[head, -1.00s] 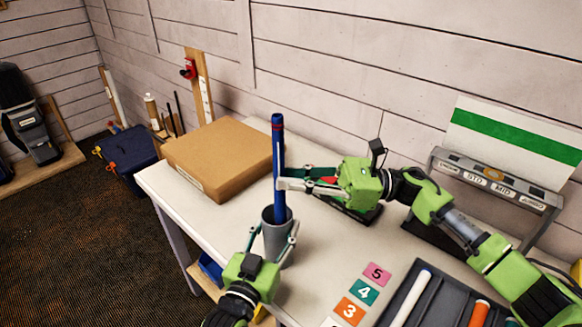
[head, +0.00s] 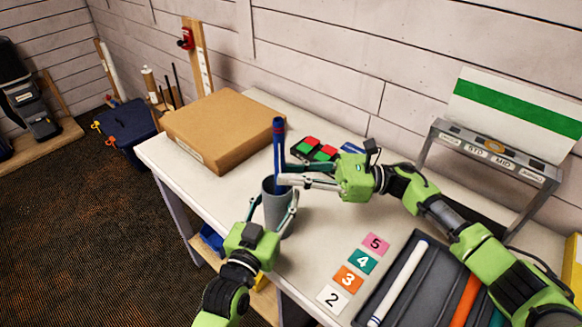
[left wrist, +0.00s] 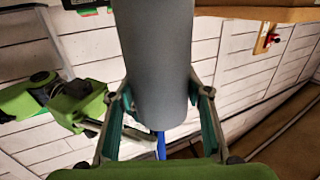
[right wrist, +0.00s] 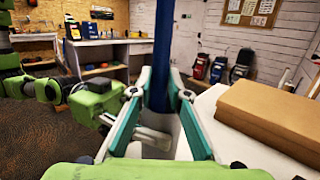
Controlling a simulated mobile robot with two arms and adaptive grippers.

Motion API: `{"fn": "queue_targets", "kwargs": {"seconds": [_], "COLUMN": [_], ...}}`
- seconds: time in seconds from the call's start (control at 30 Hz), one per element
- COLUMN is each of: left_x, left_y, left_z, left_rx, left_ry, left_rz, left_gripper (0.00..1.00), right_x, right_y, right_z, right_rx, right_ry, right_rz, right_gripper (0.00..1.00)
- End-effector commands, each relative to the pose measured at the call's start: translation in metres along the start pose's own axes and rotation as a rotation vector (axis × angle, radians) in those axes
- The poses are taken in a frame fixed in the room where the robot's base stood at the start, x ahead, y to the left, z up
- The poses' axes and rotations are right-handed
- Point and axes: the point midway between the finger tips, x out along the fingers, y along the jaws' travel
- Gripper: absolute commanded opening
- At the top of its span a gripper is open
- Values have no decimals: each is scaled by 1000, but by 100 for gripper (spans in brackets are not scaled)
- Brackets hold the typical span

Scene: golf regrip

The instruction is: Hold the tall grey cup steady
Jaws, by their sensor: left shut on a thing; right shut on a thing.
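The tall grey cup (head: 278,214) stands near the table's front edge in the head view. My left gripper (head: 275,200) is shut around it from the front, one finger on each side. The cup (left wrist: 155,60) fills the middle of the left wrist view between the fingers. A blue grip (head: 279,150) stands nearly upright with its lower end inside the cup. My right gripper (head: 283,175) is shut on the blue grip just above the cup's rim. The grip (right wrist: 162,60) also shows between the fingers in the right wrist view. Its lower end is hidden.
A cardboard box (head: 220,130) lies behind the cup. A dark pad with red and green buttons (head: 318,149) is behind my right gripper. Numbered cards (head: 348,280) and a dark tray (head: 440,262) with coloured grips are at the right. A metal rack (head: 490,155) stands at the back right.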

Motion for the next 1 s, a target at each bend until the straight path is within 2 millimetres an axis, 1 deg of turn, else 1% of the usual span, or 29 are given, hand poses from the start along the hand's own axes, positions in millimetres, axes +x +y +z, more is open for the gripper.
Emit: {"fn": "queue_targets", "kwargs": {"seconds": [0.33,0.37,0.4,0.43,0.8,0.87,0.97,1.0], "left_x": [0,0,0,0,0,0,0,0], "left_y": [0,0,0,0,0,0,0,0], "left_z": [1,1,1,1,1,1,1,1], "left_rx": [0,0,0,0,0,0,0,0], "left_ry": [-3,-3,-3,-3,-2,-2,-2,-2], "left_rz": [0,1,1,1,0,0,0,0], "left_gripper": [23,23,23,23,23,23,23,23], "right_x": [0,0,0,0,-3,-8,-22,-30], "right_y": [0,0,0,0,0,-1,-1,-1], "right_z": [-1,-1,-1,-1,-2,-2,-2,-2], "right_rx": [0,0,0,0,0,0,0,1], "right_ry": [-1,-1,0,0,1,1,2,2], "right_rz": [0,0,0,0,-1,-3,-5,-5], "right_gripper": [0,21,31,36,36,36,36,36]}}
